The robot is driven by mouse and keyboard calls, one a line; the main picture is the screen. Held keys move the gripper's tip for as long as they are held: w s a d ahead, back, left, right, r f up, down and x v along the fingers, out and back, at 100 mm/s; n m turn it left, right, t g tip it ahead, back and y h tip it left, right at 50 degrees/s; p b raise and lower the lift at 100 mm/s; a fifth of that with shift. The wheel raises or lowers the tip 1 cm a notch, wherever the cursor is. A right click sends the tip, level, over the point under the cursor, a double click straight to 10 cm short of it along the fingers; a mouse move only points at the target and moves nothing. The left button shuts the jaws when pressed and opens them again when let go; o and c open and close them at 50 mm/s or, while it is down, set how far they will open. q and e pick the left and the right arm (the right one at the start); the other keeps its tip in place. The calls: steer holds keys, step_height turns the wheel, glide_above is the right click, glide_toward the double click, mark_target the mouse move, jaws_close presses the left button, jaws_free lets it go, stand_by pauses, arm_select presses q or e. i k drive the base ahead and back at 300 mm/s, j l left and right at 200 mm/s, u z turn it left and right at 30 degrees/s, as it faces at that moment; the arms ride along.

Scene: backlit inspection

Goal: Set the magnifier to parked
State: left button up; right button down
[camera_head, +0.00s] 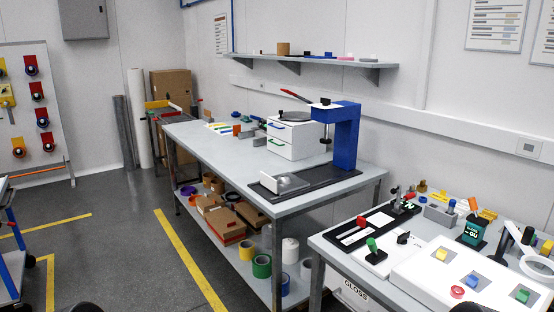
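What looks like the magnifier (537,264) is at the right edge of the head view. It has a round, pale-rimmed head over the right part of the near bench. A slanted white and dark arm (514,233) stands just behind and left of it. Its joint is small, and I cannot read its setting. Neither gripper can be made out. Only small dark shapes show at the bottom edge, left and right of centre, and I cannot tell what they are.
The near bench (333,251) holds a white light panel (426,275) with coloured blocks, a black-based fixture, a teal meter (473,231) and a grey bin (439,215). A longer bench with a blue press (345,137) stands behind. Open floor (130,260) lies left.

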mark_target(524, 241)
steer(key=z, duration=1.1)
